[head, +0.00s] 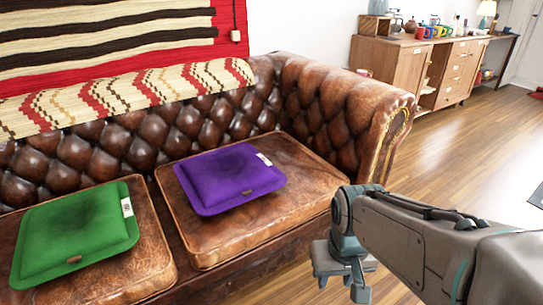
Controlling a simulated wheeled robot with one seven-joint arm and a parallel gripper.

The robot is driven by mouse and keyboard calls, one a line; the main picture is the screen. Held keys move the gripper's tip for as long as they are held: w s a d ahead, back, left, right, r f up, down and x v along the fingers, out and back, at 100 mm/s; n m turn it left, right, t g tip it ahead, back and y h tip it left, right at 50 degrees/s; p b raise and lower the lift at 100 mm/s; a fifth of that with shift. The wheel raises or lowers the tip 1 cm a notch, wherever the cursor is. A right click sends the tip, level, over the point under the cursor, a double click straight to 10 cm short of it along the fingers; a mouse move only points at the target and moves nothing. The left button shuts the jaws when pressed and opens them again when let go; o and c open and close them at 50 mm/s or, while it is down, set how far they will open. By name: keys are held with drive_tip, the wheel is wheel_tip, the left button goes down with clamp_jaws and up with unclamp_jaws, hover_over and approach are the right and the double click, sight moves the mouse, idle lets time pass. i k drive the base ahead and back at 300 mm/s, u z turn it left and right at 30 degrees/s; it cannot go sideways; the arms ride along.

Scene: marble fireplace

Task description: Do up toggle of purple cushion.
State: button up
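The purple cushion (222,180) lies flat on the right brown leather seat of the sofa. A small brown toggle (246,192) shows near its front edge, and a white tag (264,159) sits at its right edge. The toggle is too small to tell whether it is fastened. My gripper (341,289) points down in front of the sofa's right end, to the right of the purple cushion and apart from it. Its two fingers look spread, with nothing seen between them.
A green cushion (75,235) with its own brown toggle (75,259) and white tag lies on the left seat. The sofa's rolled right arm (385,120) rises behind my gripper. A wooden sideboard (405,70) stands at the back right. The wooden floor (455,140) between is clear.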

sight(214, 182)
drive_tip(key=z, duration=0.15)
drive_tip(key=i, duration=1.1)
drive_tip(key=u, duration=0.6)
